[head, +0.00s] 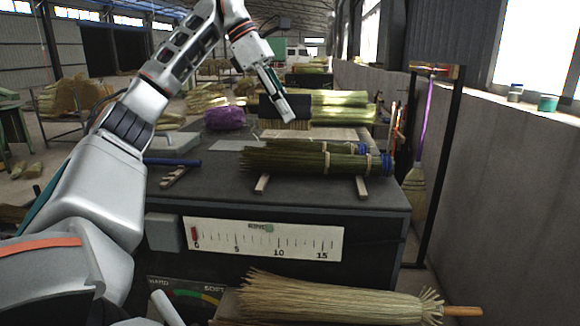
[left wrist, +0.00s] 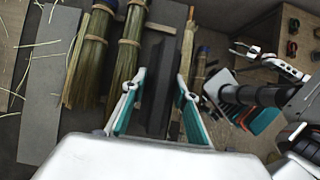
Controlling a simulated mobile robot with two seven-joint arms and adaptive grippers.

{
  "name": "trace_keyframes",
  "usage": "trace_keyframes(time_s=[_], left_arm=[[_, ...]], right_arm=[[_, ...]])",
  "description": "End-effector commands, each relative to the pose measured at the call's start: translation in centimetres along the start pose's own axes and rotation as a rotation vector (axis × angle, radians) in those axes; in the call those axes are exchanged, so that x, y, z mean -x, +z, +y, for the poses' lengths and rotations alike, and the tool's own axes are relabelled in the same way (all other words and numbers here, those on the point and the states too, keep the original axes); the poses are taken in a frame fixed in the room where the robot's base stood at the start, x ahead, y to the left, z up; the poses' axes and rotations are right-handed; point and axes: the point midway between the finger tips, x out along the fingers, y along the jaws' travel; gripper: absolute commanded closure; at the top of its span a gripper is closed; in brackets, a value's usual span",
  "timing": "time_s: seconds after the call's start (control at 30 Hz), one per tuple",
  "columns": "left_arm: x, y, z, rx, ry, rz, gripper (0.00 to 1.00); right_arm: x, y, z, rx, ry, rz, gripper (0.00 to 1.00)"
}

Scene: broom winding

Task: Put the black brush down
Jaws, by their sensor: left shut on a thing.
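The black brush (head: 285,108), a dark block with pale bristles below, is at the far part of the dark workbench (head: 385,200). My left gripper (head: 284,112) comes down from above and is shut on it. In the left wrist view the dark brush (left wrist: 160,85) sits between the teal-lined fingers of the left gripper (left wrist: 160,105). I cannot tell whether the bristles touch the surface beneath.
Broom bundles (head: 300,158) lie on wooden supports nearer the front of the bench. A purple bundle (head: 225,118) is left of the brush, and green-yellow straw (head: 340,107) lies behind and to the right. A measuring scale (head: 265,238) is on the bench front.

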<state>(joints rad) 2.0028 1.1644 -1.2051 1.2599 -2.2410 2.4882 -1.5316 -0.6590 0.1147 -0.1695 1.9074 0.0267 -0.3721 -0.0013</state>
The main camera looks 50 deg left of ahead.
Motion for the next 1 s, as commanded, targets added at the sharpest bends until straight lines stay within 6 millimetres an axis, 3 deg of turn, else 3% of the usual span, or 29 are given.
trace_keyframes(time_s=[0.4, 1.0], left_arm=[[-7.3, -4.3, 0.0, -0.001, -0.001, 0.003, 0.95], [-12.4, -7.2, 0.0, -0.002, 0.0, 0.0, 0.95]], right_arm=[[-0.4, 0.0, -0.2, 0.006, -0.006, 0.01, 0.6], [-1.1, -2.1, -2.0, 0.01, -0.037, 0.077, 0.6]])
